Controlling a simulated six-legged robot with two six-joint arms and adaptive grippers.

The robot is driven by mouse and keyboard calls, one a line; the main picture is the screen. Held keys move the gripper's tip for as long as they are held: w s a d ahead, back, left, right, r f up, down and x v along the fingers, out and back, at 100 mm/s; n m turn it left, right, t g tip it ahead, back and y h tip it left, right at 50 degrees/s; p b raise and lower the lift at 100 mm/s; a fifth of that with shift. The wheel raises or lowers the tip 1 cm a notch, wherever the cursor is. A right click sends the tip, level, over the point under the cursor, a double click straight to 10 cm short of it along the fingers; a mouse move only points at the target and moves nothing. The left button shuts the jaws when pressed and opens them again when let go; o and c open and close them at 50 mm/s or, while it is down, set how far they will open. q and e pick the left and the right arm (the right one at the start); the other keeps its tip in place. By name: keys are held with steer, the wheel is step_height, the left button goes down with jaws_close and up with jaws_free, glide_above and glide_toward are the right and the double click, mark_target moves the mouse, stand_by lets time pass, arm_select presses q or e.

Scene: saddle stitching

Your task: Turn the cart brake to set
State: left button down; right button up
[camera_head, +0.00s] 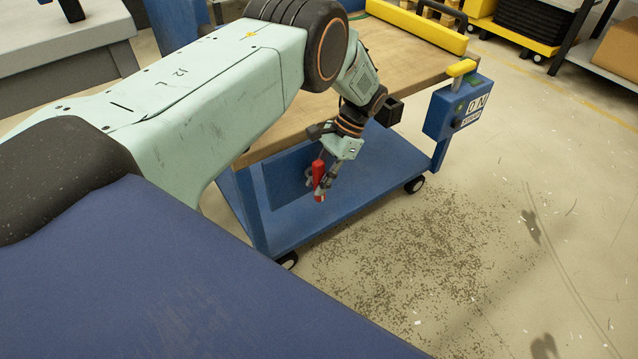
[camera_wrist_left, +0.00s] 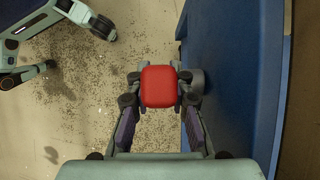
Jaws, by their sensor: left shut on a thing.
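The red brake handle (camera_head: 318,178) is at the near side of the blue cart (camera_head: 345,210), below its wooden top. My left gripper (camera_head: 323,180) is shut on this handle, which stands roughly upright. In the left wrist view the handle's red end (camera_wrist_left: 159,86) sits between the two fingers of my left gripper (camera_wrist_left: 160,98). The handle's pivot and any brake marking are mostly hidden behind the fingers. My right gripper is in neither view.
Shelving (camera_head: 600,62) is at the back right.

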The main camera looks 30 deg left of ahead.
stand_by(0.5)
arm_select(q)
steer(key=c, duration=1.2)
jaws_free()
steer(key=v, duration=0.7)
steer(key=shift+w+d, duration=0.15)
steer(key=shift+w, duration=0.15)
steer(key=shift+r, duration=0.15)
